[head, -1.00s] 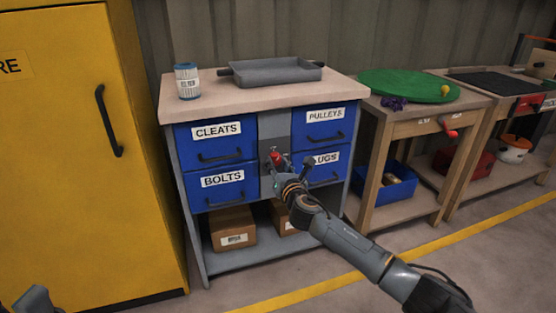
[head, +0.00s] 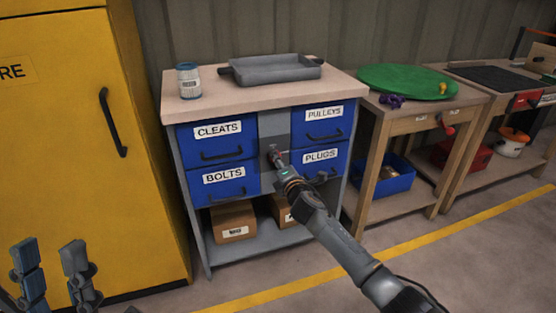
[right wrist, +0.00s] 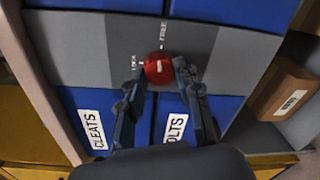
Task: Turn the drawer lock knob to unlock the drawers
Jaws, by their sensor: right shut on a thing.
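The red lock knob (right wrist: 158,69) sits on the grey panel (right wrist: 85,45) between the blue drawers, with printed LOCK and FREE marks beside it. It carries a pale mark; I cannot tell clearly which word that points at. My right gripper (right wrist: 160,85) is shut on the knob, one finger on each side. In the head view my right gripper (head: 277,156) reaches the panel and mostly hides the knob. The drawers are labelled CLEATS (head: 216,142), BOLTS (head: 222,186), PULLEYS (head: 324,126) and PLUGS (head: 321,165), all closed. My left gripper (head: 49,250) is open and empty at the lower left.
A grey tray (head: 275,71) and a small can (head: 188,81) stand on the worktop. Cardboard boxes (head: 233,221) lie on the shelf below. A yellow cabinet (head: 75,160) stands close on the left, and a wooden bench (head: 433,125) on the right. The floor in front is clear.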

